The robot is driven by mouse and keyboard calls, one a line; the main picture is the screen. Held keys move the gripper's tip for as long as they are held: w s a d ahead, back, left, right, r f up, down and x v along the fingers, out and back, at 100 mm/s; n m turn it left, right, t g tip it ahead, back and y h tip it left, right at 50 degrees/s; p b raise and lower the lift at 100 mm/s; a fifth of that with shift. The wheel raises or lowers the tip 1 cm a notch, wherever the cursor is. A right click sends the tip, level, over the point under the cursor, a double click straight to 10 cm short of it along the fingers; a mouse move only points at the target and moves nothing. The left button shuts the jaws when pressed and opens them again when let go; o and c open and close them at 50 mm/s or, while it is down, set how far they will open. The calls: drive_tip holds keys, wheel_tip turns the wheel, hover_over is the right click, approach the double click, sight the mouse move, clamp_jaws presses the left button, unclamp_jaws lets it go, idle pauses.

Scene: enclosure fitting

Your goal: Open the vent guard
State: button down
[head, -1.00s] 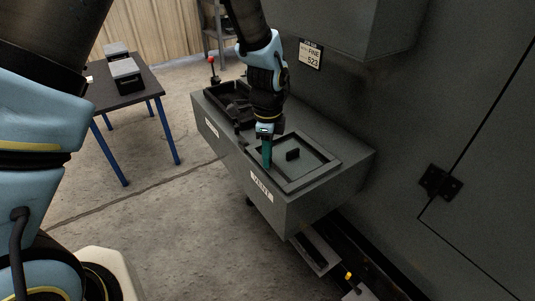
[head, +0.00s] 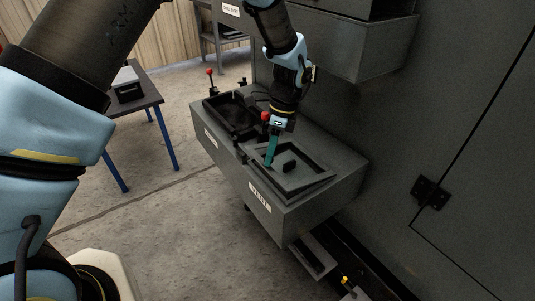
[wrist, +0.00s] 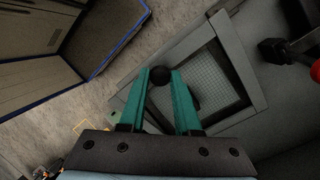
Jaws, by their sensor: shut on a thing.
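The vent guard (head: 316,180) is a grey square frame with a mesh panel on top of the grey housing in the head view. Its frame (wrist: 232,62) and mesh also show in the wrist view, and it looks slightly tilted up from the housing. My gripper (head: 270,161) points down at the guard's left side. In the wrist view its green fingers are closed about a dark round knob (wrist: 160,75). How the knob joins the guard is partly hidden. A small dark block (head: 289,167) shows inside the frame.
A black open tray (head: 226,122) and red-tipped levers (head: 209,73) are beyond the guard on the same housing. A tall grey cabinet wall (head: 390,140) rises at the right. A blue-legged table (head: 150,96) stands at the left, with open floor between.

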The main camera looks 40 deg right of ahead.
drive_tip(key=shift+d, duration=0.1)
drive_tip(key=c, duration=0.6)
unclamp_jaws()
drive_tip(key=shift+r, duration=0.1)
drive_tip(key=b+v, duration=0.3)
drive_tip(key=v, duration=0.7)
drive_tip(key=shift+r, duration=0.35)
drive_tip(key=shift+c, duration=0.4)
